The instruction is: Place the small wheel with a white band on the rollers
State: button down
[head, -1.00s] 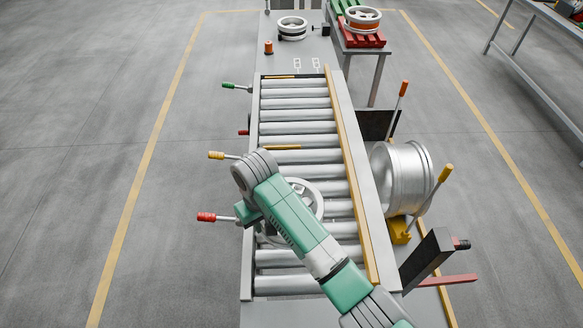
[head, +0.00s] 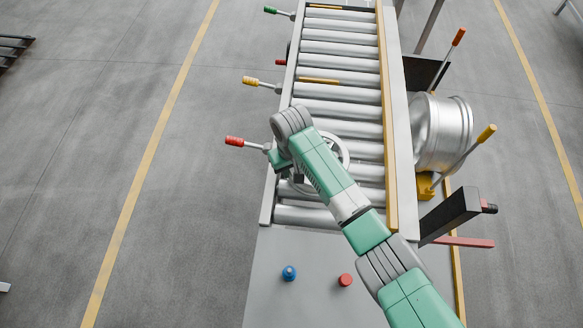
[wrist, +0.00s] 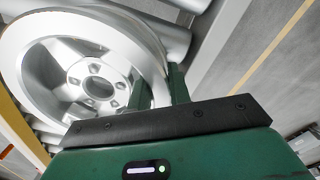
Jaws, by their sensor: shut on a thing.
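The wheel (wrist: 85,88) is silver with a spoked, bolted hub and a pale outer rim that looks like the white band. My gripper (wrist: 160,85) is shut on its rim, one finger on each side of the rim wall. In the head view the wheel (head: 340,152) is over the near part of the rollers (head: 338,112), partly hidden by my arm. I cannot tell whether the wheel touches the rollers.
A large silver wheel (head: 440,133) stands right of the conveyor. Levers with red (head: 235,141) and yellow (head: 250,81) handles stick out on the left. Blue (head: 289,272) and red (head: 345,280) buttons sit on the near plate. The farther rollers are clear.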

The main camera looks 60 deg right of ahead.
jog(key=shift+f, duration=0.1)
jog(key=c, duration=1.3)
grip_release()
notch_tip(320, 180, up, 12)
jog(key=p, duration=0.2)
